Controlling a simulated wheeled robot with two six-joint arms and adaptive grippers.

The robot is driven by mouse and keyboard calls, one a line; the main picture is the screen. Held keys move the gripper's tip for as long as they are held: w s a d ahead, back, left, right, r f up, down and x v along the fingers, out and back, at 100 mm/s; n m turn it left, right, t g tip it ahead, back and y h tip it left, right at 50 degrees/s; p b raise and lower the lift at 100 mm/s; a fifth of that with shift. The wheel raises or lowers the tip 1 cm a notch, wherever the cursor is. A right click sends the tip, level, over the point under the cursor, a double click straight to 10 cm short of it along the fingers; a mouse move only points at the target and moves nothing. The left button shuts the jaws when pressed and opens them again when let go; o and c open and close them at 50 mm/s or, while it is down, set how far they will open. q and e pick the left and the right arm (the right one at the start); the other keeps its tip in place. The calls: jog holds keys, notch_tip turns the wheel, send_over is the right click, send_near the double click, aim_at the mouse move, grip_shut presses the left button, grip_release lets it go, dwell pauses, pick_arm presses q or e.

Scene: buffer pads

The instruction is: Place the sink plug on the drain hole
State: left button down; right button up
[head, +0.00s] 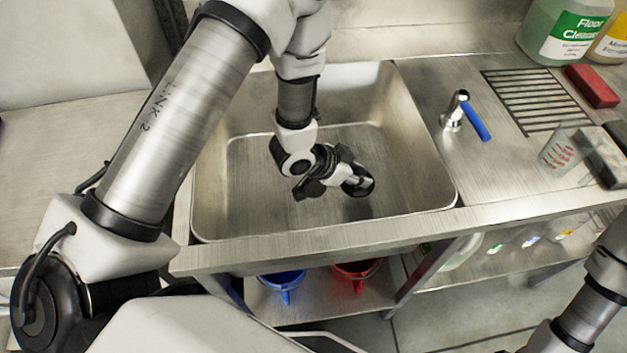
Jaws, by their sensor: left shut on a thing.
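My left gripper (343,176) reaches down into the steel sink basin (230,190) and points to the right. It is shut on the sink plug (361,187), a dark round piece at its fingertips. The plug looks tilted. I cannot tell whether it touches the basin floor. The drain hole cannot be made out separately; the gripper and plug may cover it. Only part of my right arm shows at the lower right, and its gripper is out of view.
The tap (455,110) with a blue handle (475,122) stands right of the basin. A measuring cup (559,153), a red block (592,86) and a green-labelled bottle (563,30) are on the right counter. Blue (283,278) and red (355,272) containers sit on the shelf below.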

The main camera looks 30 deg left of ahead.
pick_arm(q)
jog(key=p, duration=0.1)
send_over(313, 187)
jog(key=shift+f, duration=0.55)
notch_tip(313, 187, down, 4)
jog(key=shift+r, duration=0.25)
jog(key=c, duration=0.9)
grip_release()
jog(key=shift+f, duration=0.1)
jog(key=shift+o, duration=0.2)
